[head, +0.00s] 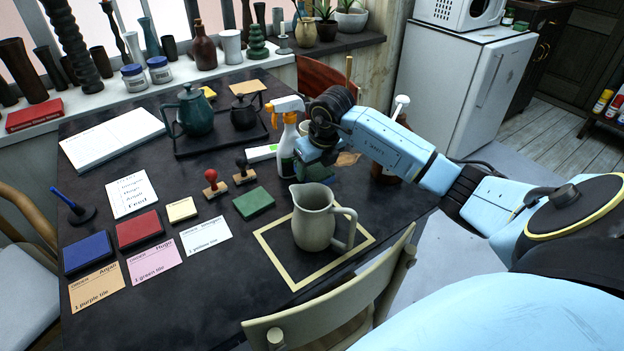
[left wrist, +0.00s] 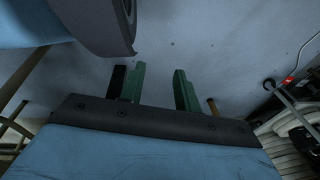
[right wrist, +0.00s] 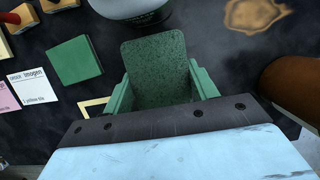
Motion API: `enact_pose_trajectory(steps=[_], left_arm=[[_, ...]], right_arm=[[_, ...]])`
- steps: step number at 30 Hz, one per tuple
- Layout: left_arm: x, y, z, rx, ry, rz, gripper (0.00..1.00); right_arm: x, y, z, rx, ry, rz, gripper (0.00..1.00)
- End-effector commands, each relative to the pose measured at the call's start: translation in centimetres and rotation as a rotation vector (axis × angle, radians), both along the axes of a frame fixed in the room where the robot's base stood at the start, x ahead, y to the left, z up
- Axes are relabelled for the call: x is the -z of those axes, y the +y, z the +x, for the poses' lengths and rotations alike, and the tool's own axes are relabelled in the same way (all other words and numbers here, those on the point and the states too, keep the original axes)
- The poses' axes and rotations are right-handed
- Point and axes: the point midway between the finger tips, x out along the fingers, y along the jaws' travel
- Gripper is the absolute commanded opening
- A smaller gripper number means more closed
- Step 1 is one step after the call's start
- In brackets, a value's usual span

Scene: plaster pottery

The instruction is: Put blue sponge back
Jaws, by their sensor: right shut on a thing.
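My right gripper (right wrist: 160,75) is shut on the sponge (right wrist: 157,72), a flat block whose face toward the right wrist camera is speckled dark green. Its blue side cannot be made out for certain. In the head view my right gripper (head: 314,168) is above the table, behind the grey-green pitcher and just right of the spray bottle; the sponge is largely hidden by the gripper there. My left gripper (left wrist: 158,85) shows only in the left wrist view. Its fingers are apart and empty, over the grey floor.
The pitcher (head: 313,218) stands in a yellow square outline. Stamps, ink pads, cards and a teapot tray (head: 205,146) cover the left side. A chair (head: 370,300) stands in front.

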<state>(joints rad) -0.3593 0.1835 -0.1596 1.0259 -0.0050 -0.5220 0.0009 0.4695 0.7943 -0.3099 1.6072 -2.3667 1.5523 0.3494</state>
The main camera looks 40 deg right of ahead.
Motion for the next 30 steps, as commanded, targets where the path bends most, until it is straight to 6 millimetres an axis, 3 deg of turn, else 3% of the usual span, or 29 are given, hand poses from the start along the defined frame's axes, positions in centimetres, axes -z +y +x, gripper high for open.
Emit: enact_pose_trajectory(steps=[11,23,24,28,30], left_arm=[[-1.2,-0.4,2.4,-0.008,-0.019,0.000,0.32],[-1.6,-0.5,2.9,-0.010,-0.022,0.000,0.32],[-1.7,-0.5,3.0,-0.010,-0.024,-0.001,0.32],[-1.6,-0.5,2.9,-0.010,-0.022,0.000,0.32],[-1.6,-0.5,2.9,-0.010,-0.022,0.000,0.32]], right_arm=[[4.5,0.0,0.0,0.000,0.000,0.000,0.40],[4.9,0.0,0.0,-0.001,-0.002,-0.001,0.40],[4.9,0.0,0.0,-0.001,-0.002,-0.001,0.60],[4.9,0.0,0.0,-0.001,-0.002,-0.001,0.78],[4.8,0.0,0.0,-0.001,-0.002,-0.001,0.80]])
